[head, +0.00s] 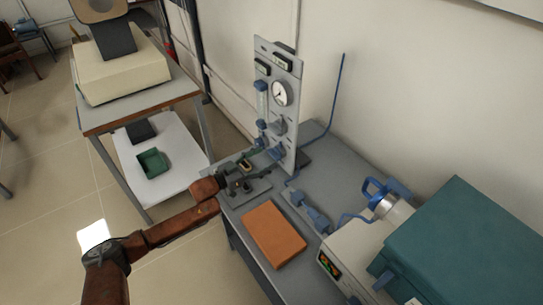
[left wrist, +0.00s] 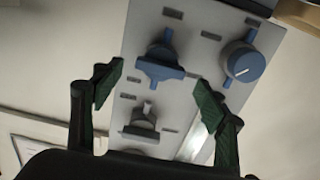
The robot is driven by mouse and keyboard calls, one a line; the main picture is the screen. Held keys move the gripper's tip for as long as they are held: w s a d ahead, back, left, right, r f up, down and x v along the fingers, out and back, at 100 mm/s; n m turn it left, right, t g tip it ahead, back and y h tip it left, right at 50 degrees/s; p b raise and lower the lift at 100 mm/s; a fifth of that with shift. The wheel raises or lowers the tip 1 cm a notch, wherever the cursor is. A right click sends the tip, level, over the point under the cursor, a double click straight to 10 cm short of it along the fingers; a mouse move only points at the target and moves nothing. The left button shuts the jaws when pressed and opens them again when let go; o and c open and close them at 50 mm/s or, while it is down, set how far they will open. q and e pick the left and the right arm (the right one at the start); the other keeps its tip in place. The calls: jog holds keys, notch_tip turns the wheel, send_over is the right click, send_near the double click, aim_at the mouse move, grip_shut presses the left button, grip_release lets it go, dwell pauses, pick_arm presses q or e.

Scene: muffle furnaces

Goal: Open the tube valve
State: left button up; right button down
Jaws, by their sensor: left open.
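A grey upright panel (head: 290,120) with a round gauge (head: 282,93) and several valves stands on the grey bench. In the left wrist view, a blue valve with a wide handle (left wrist: 160,62) is on the panel, with a round blue knob (left wrist: 243,62) to its right and a grey valve (left wrist: 141,128) below. Which one is the tube valve I cannot tell. My left gripper (head: 250,163) is at the lower part of the panel. In the left wrist view its green-padded fingers (left wrist: 157,92) are apart, with the blue valve between and beyond them; no contact shows. My right gripper is out of view.
An orange block (head: 273,234) lies on the bench in front of the panel. A blue-handled metal vessel (head: 388,204) and a large teal box (head: 463,245) stand at the right. A two-level table (head: 190,98) is at the left. A thin blue tube (head: 337,90) rises beside the wall.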

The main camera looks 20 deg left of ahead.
aim_at(275, 154)
pick_arm(q)
jog(key=shift+x, duration=1.1)
jog(key=shift+w+d, duration=0.25)
jog(key=shift+w, duration=0.05)
jog(key=c, duration=1.2)
jog(key=shift+o, duration=0.2)
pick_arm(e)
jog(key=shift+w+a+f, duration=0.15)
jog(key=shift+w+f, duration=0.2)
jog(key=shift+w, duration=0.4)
